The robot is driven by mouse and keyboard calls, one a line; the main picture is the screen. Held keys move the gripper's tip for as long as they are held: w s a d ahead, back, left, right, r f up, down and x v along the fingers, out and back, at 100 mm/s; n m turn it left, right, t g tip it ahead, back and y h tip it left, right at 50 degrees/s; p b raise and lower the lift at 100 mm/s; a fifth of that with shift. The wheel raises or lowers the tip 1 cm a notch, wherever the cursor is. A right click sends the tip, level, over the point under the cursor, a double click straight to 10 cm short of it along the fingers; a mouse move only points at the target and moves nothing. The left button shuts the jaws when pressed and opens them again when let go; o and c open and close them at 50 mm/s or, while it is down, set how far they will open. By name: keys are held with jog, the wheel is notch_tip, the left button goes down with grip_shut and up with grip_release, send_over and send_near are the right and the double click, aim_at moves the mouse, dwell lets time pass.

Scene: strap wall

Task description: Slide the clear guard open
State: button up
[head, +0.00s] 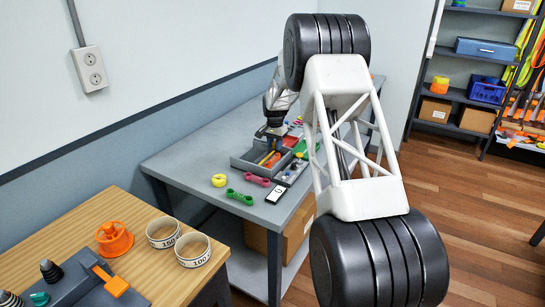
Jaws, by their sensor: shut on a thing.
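My gripper (272,143) is far off on the grey bench, pointing down over a grey compartment tray (246,163). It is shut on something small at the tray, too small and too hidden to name. Yellow and orange pieces show in the tray just below it. I cannot make out the clear guard. A grey fixture (72,290) with dark cones and an orange handle (110,281) stands on the wooden table at the lower left, partly cut off by the frame edge.
The grey bench (205,155) holds a yellow ring (219,181), a green piece (240,197), a pink piece (257,180) and a white-faced device (275,194). The wooden table (95,217) carries an orange part (114,240) and two marked rings (193,250). My arm hides the bench's right side.

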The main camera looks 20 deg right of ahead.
jog(key=shift+w+a, duration=1.45)
jog(key=o, duration=0.6)
jog(key=shift+c, duration=0.2)
jog(key=shift+r, duration=0.2)
jog(key=shift+r, duration=2.8)
